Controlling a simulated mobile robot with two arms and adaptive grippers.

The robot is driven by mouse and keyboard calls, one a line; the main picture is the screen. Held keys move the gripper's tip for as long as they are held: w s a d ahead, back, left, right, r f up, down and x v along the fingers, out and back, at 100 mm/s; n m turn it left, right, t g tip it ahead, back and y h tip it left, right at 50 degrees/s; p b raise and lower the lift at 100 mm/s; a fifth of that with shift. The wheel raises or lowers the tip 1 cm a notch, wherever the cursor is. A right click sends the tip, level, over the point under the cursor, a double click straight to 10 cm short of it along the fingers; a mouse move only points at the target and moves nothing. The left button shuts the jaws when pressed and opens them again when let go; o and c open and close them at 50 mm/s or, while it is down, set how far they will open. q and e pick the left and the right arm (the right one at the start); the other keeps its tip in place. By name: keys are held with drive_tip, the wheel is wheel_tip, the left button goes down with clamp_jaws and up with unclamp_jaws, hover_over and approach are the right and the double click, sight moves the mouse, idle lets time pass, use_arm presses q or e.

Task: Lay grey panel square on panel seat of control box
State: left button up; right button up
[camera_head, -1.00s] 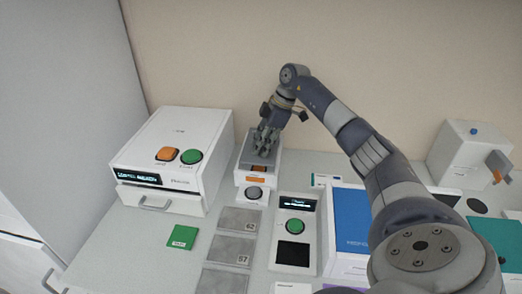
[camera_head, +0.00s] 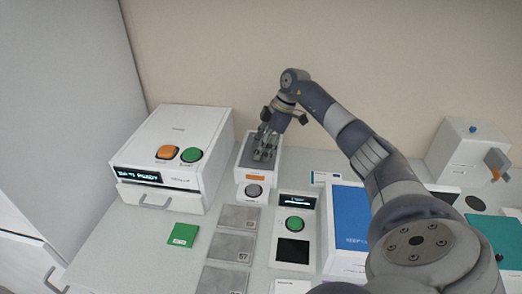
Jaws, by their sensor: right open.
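The grey panel (camera_head: 247,156) lies on top of the white control box (camera_head: 254,178) at the back of the bench and appears flat. The panel covers most of the box's top, so the seat under it is hidden. I cannot tell from here whether every edge is square. My right gripper (camera_head: 264,153) is open over the panel, its fingers pointing down close to the surface. I cannot tell whether the fingertips touch it. My left gripper is not in view.
A white device with orange and green buttons (camera_head: 170,135) stands to the left. In front are a grey round button (camera_head: 254,191), several grey plates (camera_head: 238,218) and a green card (camera_head: 184,234). A unit with a green button (camera_head: 294,223) and a blue-topped box (camera_head: 348,212) stand to the right.

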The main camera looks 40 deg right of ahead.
drive_tip(key=b+v, duration=0.1)
drive_tip(key=v, duration=1)
drive_tip(key=shift+f, duration=0.1)
